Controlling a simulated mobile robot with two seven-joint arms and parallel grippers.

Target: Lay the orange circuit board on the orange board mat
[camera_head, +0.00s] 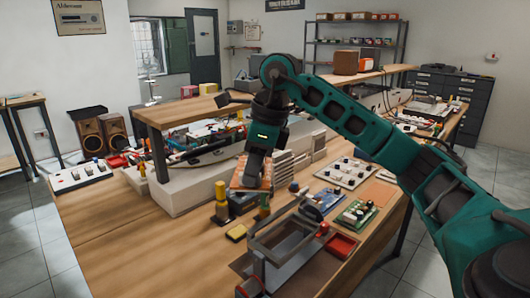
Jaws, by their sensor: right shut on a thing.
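My right gripper (254,177) points down over the workbench, shut on the orange circuit board (239,176). The board shows as a small orange patch on both sides of the fingers, which hide its middle. I cannot tell whether the board touches anything beneath it. A flat orange mat (377,193) lies bare on the right part of the bench, to the right of the gripper and apart from it. My left gripper is not in view.
A blue board (325,201) and a green circuit board (357,214) lie left of the mat. A white panel with knobs (345,172) lies behind them. A grey open frame (285,238) and a red tray (341,245) stand in front. A raised shelf (190,109) stands behind.

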